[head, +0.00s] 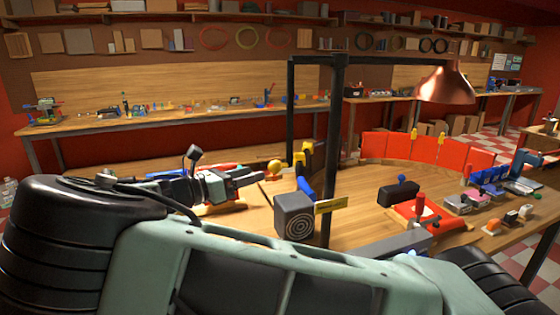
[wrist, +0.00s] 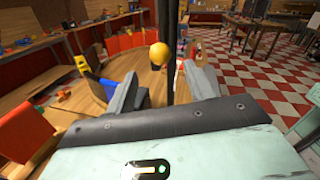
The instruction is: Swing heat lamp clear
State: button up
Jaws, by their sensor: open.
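The heat lamp has a copper shade (head: 447,84) hanging at the right end of a black horizontal arm on a black post (head: 336,140) in the head view. A yellow ball (head: 275,166) is left of the post; I cannot tell for certain what it is fixed to. In the wrist view the yellow ball (wrist: 158,53) appears between my open fingers, in front of the black post (wrist: 169,25). My gripper (head: 258,177) is empty, its fingertips close to the ball; contact cannot be made out. In the wrist view my gripper (wrist: 165,85) has its fingers spread wide.
Red panels (head: 428,150) stand in a curve beneath the shade. A grey box with a ring target (head: 294,217) stands by the post. Red-based fixtures (head: 420,212) and small parts crowd the table's right side. A long workbench (head: 180,118) runs along the back wall.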

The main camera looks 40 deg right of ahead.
aim_at(281, 166)
jog(key=d+p, duration=0.1)
jog(key=d, duration=0.5)
jog(key=d+p, duration=0.1)
jog(key=d, duration=0.3)
jog(key=shift+s+p, duration=0.25)
jog(key=shift+p, duration=0.1)
grip_shut()
jog(key=shift+a, duration=0.1)
